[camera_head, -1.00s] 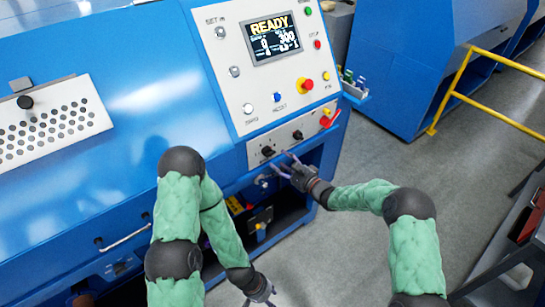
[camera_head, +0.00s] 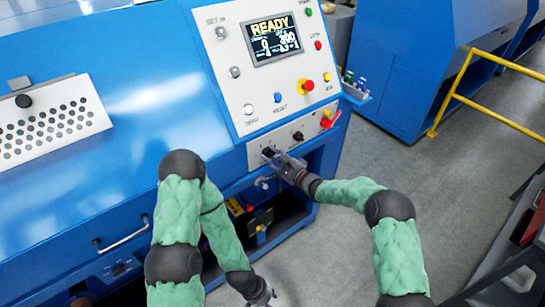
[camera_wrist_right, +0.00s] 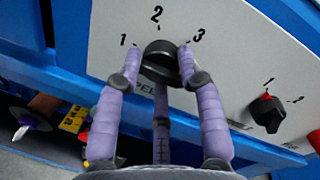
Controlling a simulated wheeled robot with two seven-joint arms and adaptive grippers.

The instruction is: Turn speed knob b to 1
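A black rotary knob (camera_wrist_right: 160,62) with marks 1, 2 and 3 around it sits on the light panel, in the right wrist view. Its label is partly hidden behind my fingers; only letters like "PE" show. In the head view this knob (camera_head: 268,152) is at the left of the lower strip. My right gripper (camera_wrist_right: 159,58) has purple fingertips on both sides of the knob and a third finger below. Whether they press on it is unclear, as is the knob's setting. My right gripper also shows in the head view (camera_head: 273,156). My left gripper (camera_head: 264,297) hangs low, away from the panel.
A second black knob (camera_wrist_right: 267,113) with marks 1 and 2 and a red part is to the right. A red switch handle (camera_head: 330,120) is farther right on the strip. Above are the READY display (camera_head: 275,39) and several buttons. An open blue bay lies below.

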